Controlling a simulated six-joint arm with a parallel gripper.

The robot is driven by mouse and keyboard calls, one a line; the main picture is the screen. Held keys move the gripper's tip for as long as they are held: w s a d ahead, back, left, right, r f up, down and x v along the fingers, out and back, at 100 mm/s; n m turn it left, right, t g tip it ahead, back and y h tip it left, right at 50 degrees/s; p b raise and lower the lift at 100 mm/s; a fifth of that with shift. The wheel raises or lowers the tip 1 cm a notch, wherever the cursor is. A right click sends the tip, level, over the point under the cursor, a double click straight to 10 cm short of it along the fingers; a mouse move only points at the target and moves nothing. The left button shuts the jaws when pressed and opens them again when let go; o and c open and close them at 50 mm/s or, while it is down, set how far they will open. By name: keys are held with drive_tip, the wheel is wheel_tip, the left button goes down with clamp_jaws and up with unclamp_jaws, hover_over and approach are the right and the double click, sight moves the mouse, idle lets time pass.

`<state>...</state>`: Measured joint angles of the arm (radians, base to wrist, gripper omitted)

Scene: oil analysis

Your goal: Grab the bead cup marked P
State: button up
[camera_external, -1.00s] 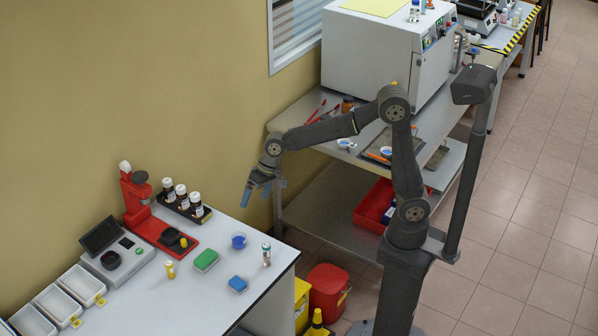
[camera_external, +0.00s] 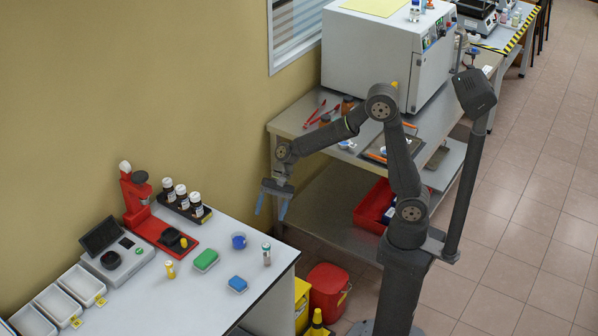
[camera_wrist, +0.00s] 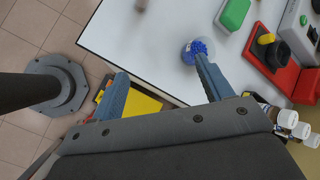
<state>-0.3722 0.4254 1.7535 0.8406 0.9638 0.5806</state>
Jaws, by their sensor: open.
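A small cup of blue beads (camera_external: 239,241) stands on the white bench near its back right corner. It also shows in the wrist view (camera_wrist: 197,48), partly covered by the right finger. No letter P can be read on it. My gripper (camera_external: 271,212) is open and empty, its fingers pointing down, to the right of and above the cup. In the wrist view my gripper (camera_wrist: 162,66) has its fingers spread over the bench edge, with the cup beside the right fingertip and not between the fingers.
A red stand (camera_external: 137,195) and a rack of brown bottles are behind. Red (camera_external: 328,291) and yellow bins sit below the bench's right edge.

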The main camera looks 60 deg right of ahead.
drive_tip(key=d+f+m+y, duration=0.2)
drive_tip(key=m+y, duration=0.1)
drive_tip(key=m, duration=0.2)
drive_tip(key=m+t+y, duration=0.2)
drive_tip(key=m+t, duration=0.2)
drive_tip(key=m, duration=0.3)
approach(242, 238)
drive_tip(key=a, duration=0.2)
drive_tip(key=a+f, duration=0.1)
drive_tip(key=a, duration=0.1)
drive_tip(key=shift+w+a, duration=0.2)
drive_tip(key=shift+a, duration=0.1)
drive_tip(key=x, duration=0.5)
drive_tip(key=shift+w+r, duration=0.1)
drive_tip(key=shift+w, duration=0.1)
drive_tip(key=c, duration=1.1)
drive_tip(key=shift+r, duration=0.1)
